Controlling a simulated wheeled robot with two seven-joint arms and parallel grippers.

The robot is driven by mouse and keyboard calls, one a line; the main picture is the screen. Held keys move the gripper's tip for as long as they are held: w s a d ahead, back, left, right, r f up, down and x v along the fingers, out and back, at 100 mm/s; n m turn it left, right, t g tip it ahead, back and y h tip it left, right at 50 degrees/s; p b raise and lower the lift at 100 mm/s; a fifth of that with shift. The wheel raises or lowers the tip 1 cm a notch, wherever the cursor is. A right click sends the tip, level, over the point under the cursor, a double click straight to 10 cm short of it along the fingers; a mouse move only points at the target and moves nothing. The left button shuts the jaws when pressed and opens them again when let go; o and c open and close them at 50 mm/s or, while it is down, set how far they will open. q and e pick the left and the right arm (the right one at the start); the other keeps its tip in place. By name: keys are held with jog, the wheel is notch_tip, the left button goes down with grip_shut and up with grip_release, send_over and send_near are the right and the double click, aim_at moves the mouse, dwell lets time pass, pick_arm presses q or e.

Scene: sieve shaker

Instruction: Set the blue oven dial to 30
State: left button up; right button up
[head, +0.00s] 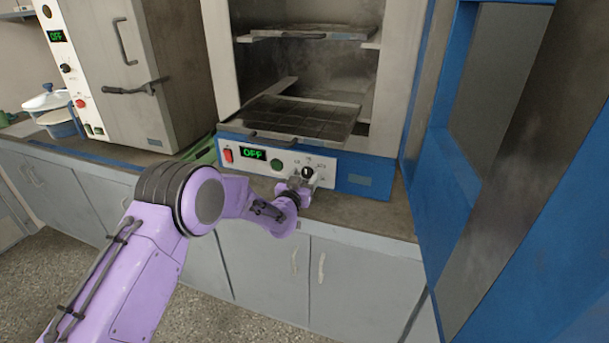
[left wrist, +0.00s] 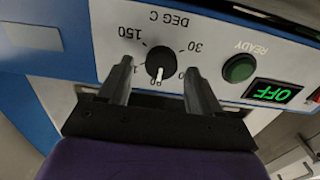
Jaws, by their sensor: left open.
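The blue oven (head: 362,182) stands on the counter, with its control panel low on the front. Its black dial (head: 307,172) is at the right of that panel. In the left wrist view, upside down, the dial (left wrist: 161,62) has a white pointer aimed toward my palm, by a partly hidden label. The labels 30 and 150 show on its other side. My left gripper (head: 302,182) is open at the panel; its fingers (left wrist: 159,84) stand on either side of the dial, with gaps showing. My right gripper is not in view.
The oven display (head: 252,154) reads OFF, beside a red switch (head: 228,155) and a green button (head: 277,164). The oven is open, a rack (head: 300,118) sticking out above the panel. A blue-edged door (head: 436,205) stands at right. A second oven (head: 150,75) is at left.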

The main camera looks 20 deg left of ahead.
pick_arm(q)
jog(key=shift+w, duration=0.45)
jog(key=c, duration=1)
jog(key=shift+c, duration=0.2)
jog(key=shift+n, duration=0.3)
